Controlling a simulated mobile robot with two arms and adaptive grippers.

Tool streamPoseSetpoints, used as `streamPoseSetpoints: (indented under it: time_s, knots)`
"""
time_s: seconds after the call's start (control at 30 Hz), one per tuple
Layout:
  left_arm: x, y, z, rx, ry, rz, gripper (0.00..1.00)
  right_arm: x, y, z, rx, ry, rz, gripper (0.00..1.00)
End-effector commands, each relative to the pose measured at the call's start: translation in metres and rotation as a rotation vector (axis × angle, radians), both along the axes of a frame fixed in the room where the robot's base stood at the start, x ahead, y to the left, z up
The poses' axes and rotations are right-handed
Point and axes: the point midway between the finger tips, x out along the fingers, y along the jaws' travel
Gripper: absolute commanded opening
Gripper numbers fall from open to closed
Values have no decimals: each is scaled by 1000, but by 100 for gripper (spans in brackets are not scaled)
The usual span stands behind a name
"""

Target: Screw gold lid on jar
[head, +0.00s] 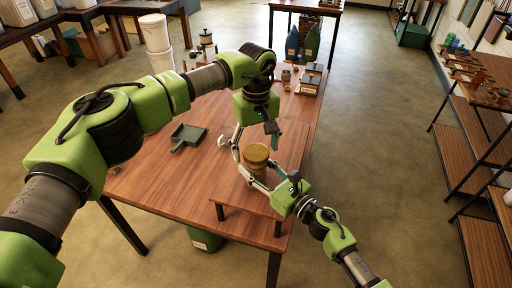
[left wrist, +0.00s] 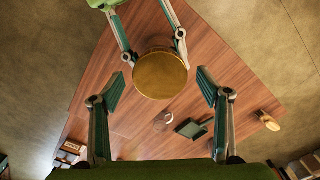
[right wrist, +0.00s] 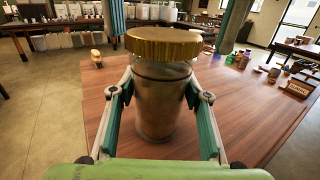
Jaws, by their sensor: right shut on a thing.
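A clear glass jar (right wrist: 158,105) with cloudy brownish contents stands upright between the fingers of my right gripper (right wrist: 160,95). The gold lid (right wrist: 164,42) sits level on the jar's mouth; whether it is threaded on, I cannot tell. The lid also shows from above in the left wrist view (left wrist: 160,75) and in the head view (head: 256,152). My left gripper (left wrist: 158,75) points down over the lid, its fingers spread wide on either side, apart from it. Its fingertips also show at the top of the right wrist view.
The jar is at a raised wooden board (head: 234,193) near the wooden table's front edge. A dark green dustpan (head: 188,136) lies to the left. White buckets (head: 155,45) stand behind the table. Small jars and boxes sit at the table's far right.

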Motion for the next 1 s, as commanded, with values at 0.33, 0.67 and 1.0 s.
streamPoseSetpoints:
  time_s: [0.33,0.67,1.0]
  knots:
    - [1,-1,26,-1,-3,0,70,0,0,0,1,2,0,0]
    - [0,-1,94,0,-2,0,70,0,0,-1,1,2,0,0]
    - [0,-1,120,0,0,0,70,0,0,-1,1,2,0,0]
